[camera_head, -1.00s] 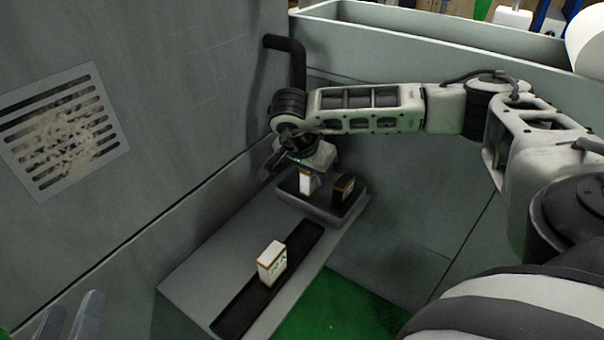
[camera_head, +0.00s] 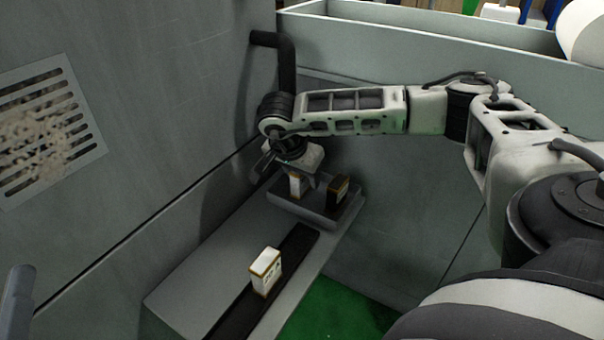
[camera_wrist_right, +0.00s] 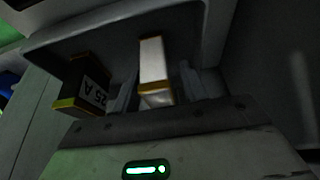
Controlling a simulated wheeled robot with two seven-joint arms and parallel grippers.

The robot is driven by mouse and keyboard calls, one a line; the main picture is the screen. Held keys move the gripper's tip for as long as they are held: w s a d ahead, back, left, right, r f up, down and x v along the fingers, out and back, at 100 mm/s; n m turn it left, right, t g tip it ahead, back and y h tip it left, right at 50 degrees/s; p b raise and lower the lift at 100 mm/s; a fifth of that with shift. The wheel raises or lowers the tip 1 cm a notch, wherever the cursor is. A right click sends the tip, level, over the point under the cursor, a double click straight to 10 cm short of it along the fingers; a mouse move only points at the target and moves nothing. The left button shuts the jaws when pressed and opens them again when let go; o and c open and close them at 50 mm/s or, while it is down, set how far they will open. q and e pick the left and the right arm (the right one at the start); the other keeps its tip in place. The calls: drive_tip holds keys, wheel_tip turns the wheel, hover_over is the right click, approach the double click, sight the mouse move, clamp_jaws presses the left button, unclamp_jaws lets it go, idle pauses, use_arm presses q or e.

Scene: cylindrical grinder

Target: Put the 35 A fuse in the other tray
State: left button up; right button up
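A dark tray (camera_head: 285,208) sits at the far end of the grey ledge. It holds a white fuse (camera_head: 295,188) and a dark fuse (camera_head: 338,188). In the right wrist view the dark fuse (camera_wrist_right: 88,85) reads "25 A"; the white fuse (camera_wrist_right: 152,62) shows no readable label. My right gripper (camera_head: 302,178) is low over the tray. In its wrist view the open fingers (camera_wrist_right: 158,88) stand on either side of the white fuse, with a gap visible. Another white fuse (camera_head: 265,271) stands on a black strip; its label is too small to read.
The black strip (camera_head: 231,318) runs along the grey ledge (camera_head: 205,275), which has bare room beside it. A wall with a vent (camera_head: 45,130) rises at the left. A bent black pipe (camera_head: 287,65) stands behind my right wrist. The floor is green (camera_head: 335,312).

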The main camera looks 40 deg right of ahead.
drive_tip(key=shift+r, duration=0.25)
drive_tip(key=shift+s+a+r+p, duration=0.1)
drive_tip(key=shift+a+r+p, duration=0.5)
drive_tip(key=shift+p, duration=0.25)
drive_tip(key=s+a+p, duration=0.1)
drive_tip(key=a, duration=0.2)
drive_tip(key=s+a, duration=0.1)
drive_tip(key=a, duration=0.2)
drive_tip(key=s+a+p, duration=0.1)
drive_tip(key=a, duration=0.2)
drive_tip(key=shift+a+f+p, duration=0.1)
drive_tip(key=shift+a+p, duration=0.25)
use_arm(q)
wheel_tip(320, 180, down, 7)
drive_tip(key=s+n+g+y, duration=0.2)
drive_tip(key=n+g, duration=0.2)
drive_tip(key=shift+s+d+r+g, duration=0.15)
drive_tip(key=shift+d+g, duration=0.15)
drive_tip(key=shift+d, duration=0.1)
use_arm(e)
drive_tip(key=shift+s+a+f, duration=0.1)
drive_tip(key=shift+s+a, duration=0.05)
drive_tip(key=shift+a, duration=0.45)
